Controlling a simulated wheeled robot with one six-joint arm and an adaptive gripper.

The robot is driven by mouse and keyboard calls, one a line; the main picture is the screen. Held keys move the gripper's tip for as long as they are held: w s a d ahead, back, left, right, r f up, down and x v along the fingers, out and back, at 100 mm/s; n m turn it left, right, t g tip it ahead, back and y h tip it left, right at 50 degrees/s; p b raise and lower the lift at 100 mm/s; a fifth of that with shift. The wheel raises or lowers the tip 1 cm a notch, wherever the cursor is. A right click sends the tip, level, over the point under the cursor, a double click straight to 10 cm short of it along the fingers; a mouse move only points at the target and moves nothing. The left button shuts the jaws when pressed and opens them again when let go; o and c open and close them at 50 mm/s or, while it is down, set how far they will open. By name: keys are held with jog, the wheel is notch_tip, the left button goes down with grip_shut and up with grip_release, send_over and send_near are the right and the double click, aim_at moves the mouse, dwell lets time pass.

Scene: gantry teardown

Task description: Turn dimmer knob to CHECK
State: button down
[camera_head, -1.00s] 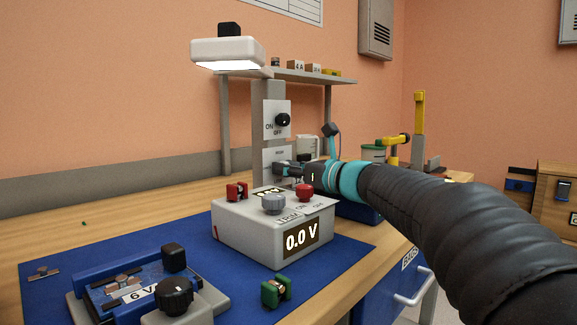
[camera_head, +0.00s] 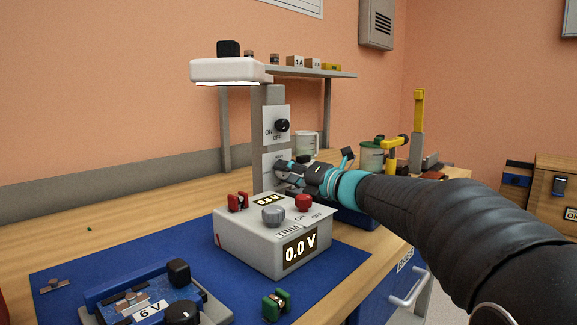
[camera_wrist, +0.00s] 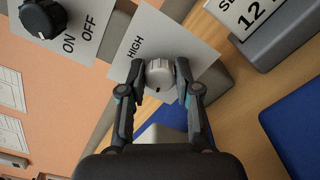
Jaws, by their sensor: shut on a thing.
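The dimmer knob (camera_wrist: 159,73) is a ribbed pale grey dial on a white plate (camera_wrist: 186,38) in the wrist view. The word HIGH is printed beside it, and a small dark mark shows on its lower edge. Other lettering, including any CHECK mark, is hidden or out of view. My gripper (camera_head: 286,170) is at the lower plate (camera_head: 268,160) on the lamp post, covering the knob in the head view. In the wrist view its two fingers are closed on opposite sides of the knob. The lamp head (camera_head: 228,70) is above.
A black ON/OFF knob (camera_head: 282,125) sits on the upper plate. Below my gripper stands a white supply box (camera_head: 240,240) reading 0.0 V, with a grey knob (camera_head: 273,215) and a red button (camera_head: 303,203). The blue mat (camera_head: 330,262) has some bare room.

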jog(key=shift+m+p, duration=0.65)
jog(key=shift+m, duration=1.65)
jog(key=c, duration=0.8)
grip_release()
jog(key=v, duration=1.2)
jog(key=shift+m, duration=0.3)
